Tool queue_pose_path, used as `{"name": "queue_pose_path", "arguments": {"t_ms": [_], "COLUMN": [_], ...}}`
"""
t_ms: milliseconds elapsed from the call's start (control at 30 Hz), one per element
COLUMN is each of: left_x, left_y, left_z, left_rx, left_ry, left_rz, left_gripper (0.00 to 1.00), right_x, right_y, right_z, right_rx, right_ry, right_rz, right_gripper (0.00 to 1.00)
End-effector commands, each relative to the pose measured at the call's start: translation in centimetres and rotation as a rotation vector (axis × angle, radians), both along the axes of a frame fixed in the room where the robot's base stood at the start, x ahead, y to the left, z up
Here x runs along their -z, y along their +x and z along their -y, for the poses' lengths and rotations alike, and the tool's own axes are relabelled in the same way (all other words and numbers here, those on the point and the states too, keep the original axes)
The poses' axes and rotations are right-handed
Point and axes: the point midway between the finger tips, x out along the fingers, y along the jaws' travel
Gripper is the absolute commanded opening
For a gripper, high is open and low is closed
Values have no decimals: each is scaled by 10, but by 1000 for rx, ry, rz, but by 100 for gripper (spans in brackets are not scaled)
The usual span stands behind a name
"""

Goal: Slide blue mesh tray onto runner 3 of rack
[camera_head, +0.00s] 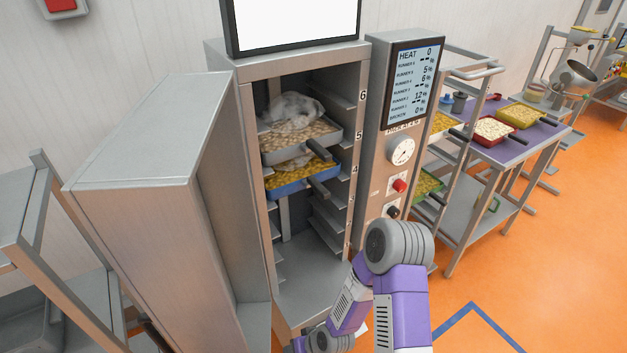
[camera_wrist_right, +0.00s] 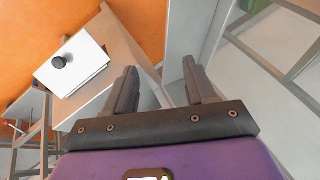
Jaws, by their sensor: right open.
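The blue mesh tray (camera_head: 290,188), filled with yellow pieces, sits inside the open rack (camera_head: 247,140), near the label 4. Its dark handle (camera_head: 318,187) points out of the front. The label 3 and lower rails show beneath it, with no tray on them. My right gripper (camera_wrist_right: 160,82) is open and empty in the right wrist view, its two dark fingers apart. In the head view my right arm reaches down in front of the rack's lower right, and its gripper is not clearly seen. My left gripper is not in view.
A grey tray (camera_head: 331,134) of beige pieces, with a crumpled whitish thing (camera_head: 292,107) on it, sits above the blue tray. A control column (camera_head: 400,125) stands right of the opening. A purple-topped table (camera_head: 480,150) with trays stands further right. Orange floor (camera_head: 510,265) is clear at front right.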

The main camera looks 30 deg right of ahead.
Motion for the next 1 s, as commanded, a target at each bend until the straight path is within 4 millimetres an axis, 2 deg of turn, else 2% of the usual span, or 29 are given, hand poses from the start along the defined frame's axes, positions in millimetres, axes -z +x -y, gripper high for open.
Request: {"name": "queue_pose_path", "arguments": {"t_ms": [33,100,167,200,333,400,500,600,700,867,1000], "left_x": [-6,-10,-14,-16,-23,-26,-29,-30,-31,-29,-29], "left_y": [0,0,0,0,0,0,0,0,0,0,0], "left_z": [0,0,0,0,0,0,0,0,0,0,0], "left_rx": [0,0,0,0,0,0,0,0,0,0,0], "left_ry": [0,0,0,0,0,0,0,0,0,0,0], "left_rz": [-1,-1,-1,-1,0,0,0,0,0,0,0], "left_gripper": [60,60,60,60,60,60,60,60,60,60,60], "right_x": [-29,-68,-105,-130,-214,-254,-299,-326,-339,-339,-333], "right_y": [29,64,88,100,125,130,130,128,128,144,175], "right_z": [24,55,82,99,149,169,188,199,203,202,198], "right_rx": [24,43,53,56,54,45,25,9,-2,-8,-8], "right_ry": [-26,-64,-103,-130,-225,-273,-332,-368,-386,-389,-387], "right_rz": [116,274,404,488,733,838,950,1019,1051,1058,1057], "right_gripper": [55,55,55,55,55,55,55,55,55,55,55]}}
